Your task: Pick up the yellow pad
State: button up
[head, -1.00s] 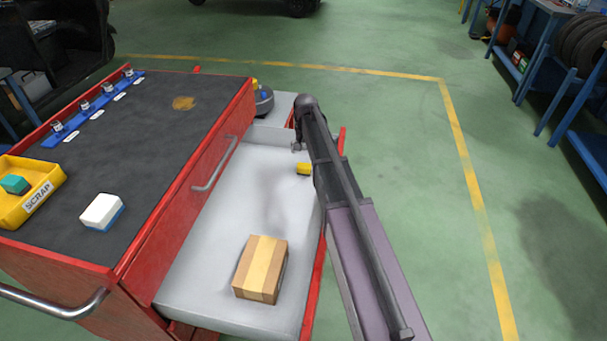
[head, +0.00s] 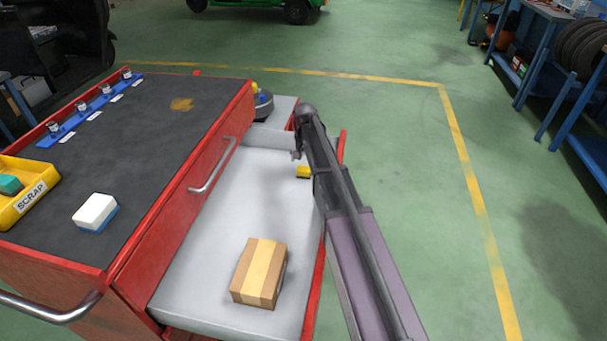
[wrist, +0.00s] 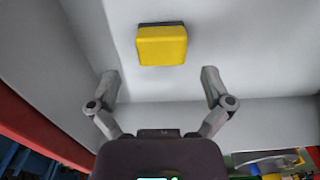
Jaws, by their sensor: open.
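The yellow pad (head: 303,172) lies on the light grey floor of the open drawer (head: 215,240), near its far right end and partly hidden by my arm in the head view. In the wrist view the yellow pad (wrist: 162,45) shows whole, with a dark edge along one side. My gripper (wrist: 162,78) is open and empty, and the pad shows just past its fingertips, between their lines. In the head view my gripper (head: 298,155) is small and mostly hidden behind my arm, over the drawer's far end.
A cardboard box (head: 260,272) lies in the drawer's near part. The red cabinet (head: 205,150) stands left of the drawer. On its dark top are a white and blue block (head: 95,211) and a yellow scrap bin (head: 28,200). The green floor to the right is open.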

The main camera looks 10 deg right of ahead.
aim_at(304, 168)
jog(key=shift+a+f+b, duration=0.15)
jog(key=shift+f+b, duration=1.9)
jog(key=shift+f, duration=0.25)
jog(key=c, duration=1.1)
